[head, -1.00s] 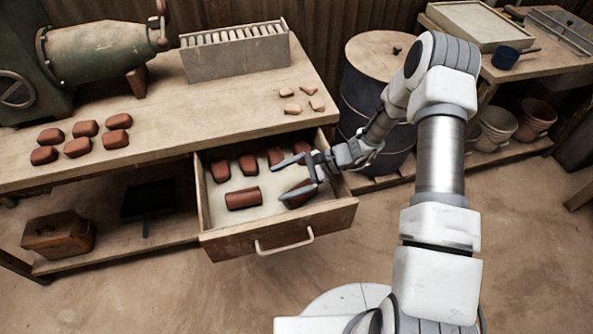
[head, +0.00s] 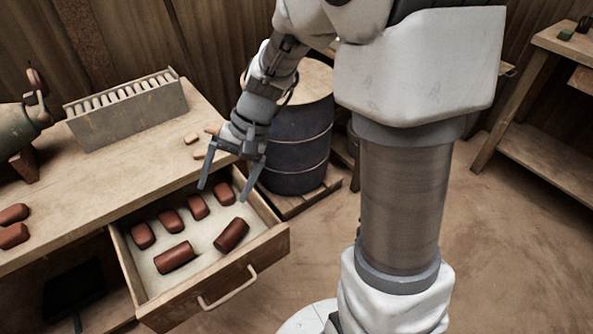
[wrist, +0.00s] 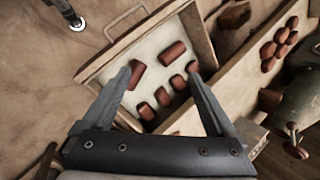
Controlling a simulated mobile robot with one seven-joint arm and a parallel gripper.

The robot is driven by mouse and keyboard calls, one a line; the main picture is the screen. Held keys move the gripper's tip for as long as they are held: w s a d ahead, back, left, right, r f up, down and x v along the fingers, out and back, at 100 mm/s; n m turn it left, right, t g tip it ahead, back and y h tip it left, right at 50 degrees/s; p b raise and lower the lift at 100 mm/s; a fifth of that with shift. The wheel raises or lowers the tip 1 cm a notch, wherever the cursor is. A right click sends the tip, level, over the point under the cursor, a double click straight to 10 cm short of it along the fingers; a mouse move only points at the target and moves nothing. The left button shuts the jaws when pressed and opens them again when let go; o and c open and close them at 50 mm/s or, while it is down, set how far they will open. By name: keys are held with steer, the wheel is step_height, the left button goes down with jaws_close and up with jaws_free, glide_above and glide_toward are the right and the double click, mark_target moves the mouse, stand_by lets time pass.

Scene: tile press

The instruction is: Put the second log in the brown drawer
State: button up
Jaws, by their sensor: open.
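The brown drawer (head: 237,295) is pulled out of the workbench, with a pale inner floor. Two longer reddish-brown logs lie near its front: one log (head: 174,257) to the left and another log (head: 231,235) to the right. Several shorter clay pieces (head: 171,221) lie in a row behind them. My gripper (head: 223,193) is open and empty above the drawer's back right part. In the wrist view both long logs (wrist: 173,53) (wrist: 136,74) lie on the drawer floor, apart from my fingers.
Several clay pieces (head: 13,235) lie on the workbench (head: 120,165) at left. A grey slotted rack (head: 127,112) stands at its back. A dark drum (head: 297,140) stands just right of the drawer. Floor in front is clear.

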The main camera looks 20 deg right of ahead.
steer(key=s+d+r+n+t+h, duration=0.4)
steer(key=s+d+r, duration=0.5)
steer(key=s+r, duration=0.3)
steer(key=shift+s+r+n+t+h, duration=0.35)
steer(key=shift+s+t+h, duration=0.45)
steer(key=shift+s+t, duration=0.25)
steer(key=shift+r, duration=0.15)
step_height(320, 180, up, 15)
steer(key=p, duration=1.5)
